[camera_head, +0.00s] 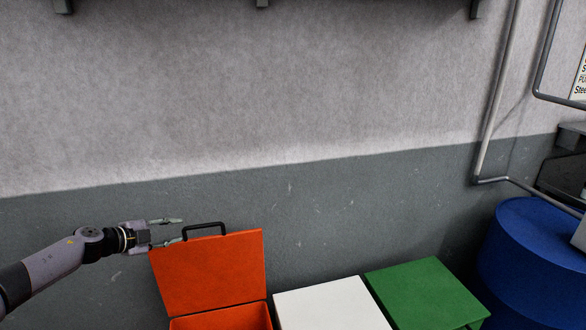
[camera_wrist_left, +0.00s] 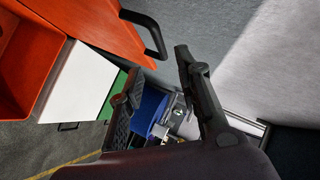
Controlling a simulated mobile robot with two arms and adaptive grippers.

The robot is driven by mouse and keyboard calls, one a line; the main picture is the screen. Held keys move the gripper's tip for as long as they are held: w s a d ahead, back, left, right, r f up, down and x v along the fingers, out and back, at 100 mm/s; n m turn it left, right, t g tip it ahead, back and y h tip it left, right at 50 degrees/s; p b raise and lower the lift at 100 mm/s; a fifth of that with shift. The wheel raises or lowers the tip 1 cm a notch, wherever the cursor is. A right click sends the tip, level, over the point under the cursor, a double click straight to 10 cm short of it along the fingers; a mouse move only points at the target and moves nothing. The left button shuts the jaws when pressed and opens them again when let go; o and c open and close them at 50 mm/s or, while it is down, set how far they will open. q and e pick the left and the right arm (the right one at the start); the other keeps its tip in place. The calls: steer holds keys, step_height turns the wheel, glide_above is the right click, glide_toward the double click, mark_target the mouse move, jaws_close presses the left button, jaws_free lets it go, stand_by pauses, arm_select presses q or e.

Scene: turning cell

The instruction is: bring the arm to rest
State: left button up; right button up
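My left gripper (camera_head: 180,230) comes in from the left in the head view, with its two fingers spread apart and nothing between them. It is beside the black handle (camera_head: 204,226) on the top edge of the orange lid (camera_head: 208,272), which stands raised on the orange bin (camera_head: 222,318). In the left wrist view the open gripper (camera_wrist_left: 158,64) shows its fingers apart, and the handle (camera_wrist_left: 150,32) lies just beyond the fingertips, seemingly clear of them. The orange bin's open inside shows at the wrist view's left. My right gripper is not in view.
A white bin (camera_head: 330,305) and a green bin (camera_head: 425,290), both with closed tops, stand to the right of the orange one. A blue drum (camera_head: 530,255) stands further right. The grey wall (camera_head: 300,210) is close behind; pipes (camera_head: 495,110) run along it at right.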

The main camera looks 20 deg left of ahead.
arm_select(q)
steer(key=s+d+f+n+t+y, duration=0.15)
steer(key=d+f, duration=0.25)
steer(key=d, duration=0.5)
steer(key=s+d+f+n, duration=0.1)
steer(key=d+f+n, duration=0.2)
steer(key=d, duration=0.6)
steer(key=s+d+f+n, duration=0.2)
steer(key=d+f, duration=0.2)
steer(key=d, duration=0.5)
steer(key=s+d+f+n+g+y, duration=0.1)
steer(key=s+d+f+n+g, duration=0.25)
steer(key=s, duration=1.35)
steer(key=s+d+f+n+g+y, duration=0.15)
steer(key=s+n+g, duration=0.45)
steer(key=s, duration=1.1)
step_height(320, 180, down, 28)
steer(key=m+g+b, duration=0.2)
steer(key=s+a+f+g+b, duration=0.1)
steer(key=s+a+f, duration=0.1)
steer(key=s+f, duration=1.5)
steer(key=shift+s+a+f, duration=0.2)
steer(key=shift+s+a, duration=0.1)
steer(key=shift+a, duration=0.1)
